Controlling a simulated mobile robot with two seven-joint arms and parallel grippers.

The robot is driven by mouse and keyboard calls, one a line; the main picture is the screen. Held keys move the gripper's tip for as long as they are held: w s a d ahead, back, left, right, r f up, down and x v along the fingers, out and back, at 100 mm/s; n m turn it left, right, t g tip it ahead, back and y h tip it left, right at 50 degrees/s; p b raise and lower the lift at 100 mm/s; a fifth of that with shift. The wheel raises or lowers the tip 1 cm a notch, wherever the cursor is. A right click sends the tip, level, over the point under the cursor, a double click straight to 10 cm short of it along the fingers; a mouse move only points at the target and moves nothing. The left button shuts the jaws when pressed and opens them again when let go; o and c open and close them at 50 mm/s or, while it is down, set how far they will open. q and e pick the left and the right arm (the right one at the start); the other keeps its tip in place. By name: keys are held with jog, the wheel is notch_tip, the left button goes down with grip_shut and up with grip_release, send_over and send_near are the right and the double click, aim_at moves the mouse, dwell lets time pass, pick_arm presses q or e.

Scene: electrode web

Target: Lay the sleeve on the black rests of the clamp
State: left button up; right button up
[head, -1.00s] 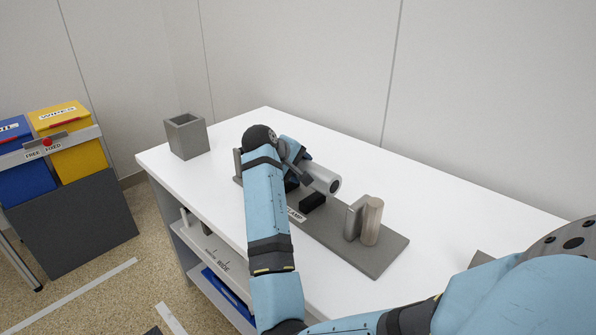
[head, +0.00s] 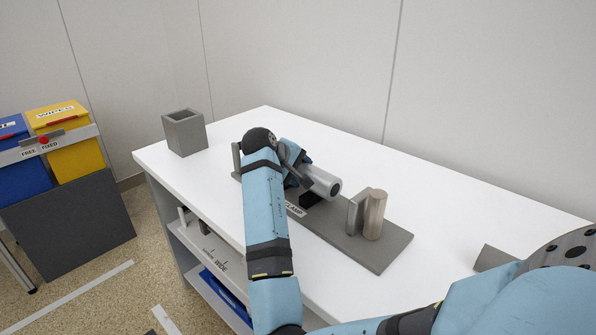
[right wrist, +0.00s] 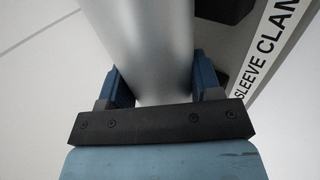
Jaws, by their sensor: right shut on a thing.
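The sleeve (head: 322,183) is a silver-grey tube. It lies lengthwise over the clamp (head: 385,252), a grey base plate with upright end pieces and a "CLAMP" label. My right gripper (head: 300,172) is shut on the sleeve, with a blue finger on each side of it in the right wrist view (right wrist: 158,85). One black rest (head: 311,201) shows just under the sleeve's near end; I cannot tell whether they touch. My forearm hides the other end of the sleeve and part of the clamp. My left gripper is not in view.
A wooden-looking cylinder (head: 375,215) stands against the clamp's near upright plate (head: 355,212). A grey open box (head: 185,133) stands at the table's far left corner. The white table (head: 440,205) is clear behind the clamp. Blue and yellow bins (head: 72,140) stand left.

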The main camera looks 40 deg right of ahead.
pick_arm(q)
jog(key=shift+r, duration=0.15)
pick_arm(e)
jog(key=shift+f, duration=0.5)
jog(key=o, duration=1.2)
jog(key=shift+o, duration=0.2)
jog(key=shift+r+p, duration=0.25)
jog(key=shift+p, duration=0.2)
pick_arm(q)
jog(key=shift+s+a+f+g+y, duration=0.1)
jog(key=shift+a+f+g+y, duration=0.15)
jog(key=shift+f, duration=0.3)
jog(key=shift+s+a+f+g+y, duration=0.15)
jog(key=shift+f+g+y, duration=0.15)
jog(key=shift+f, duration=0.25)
pick_arm(e)
jog(key=shift+r, duration=0.1)
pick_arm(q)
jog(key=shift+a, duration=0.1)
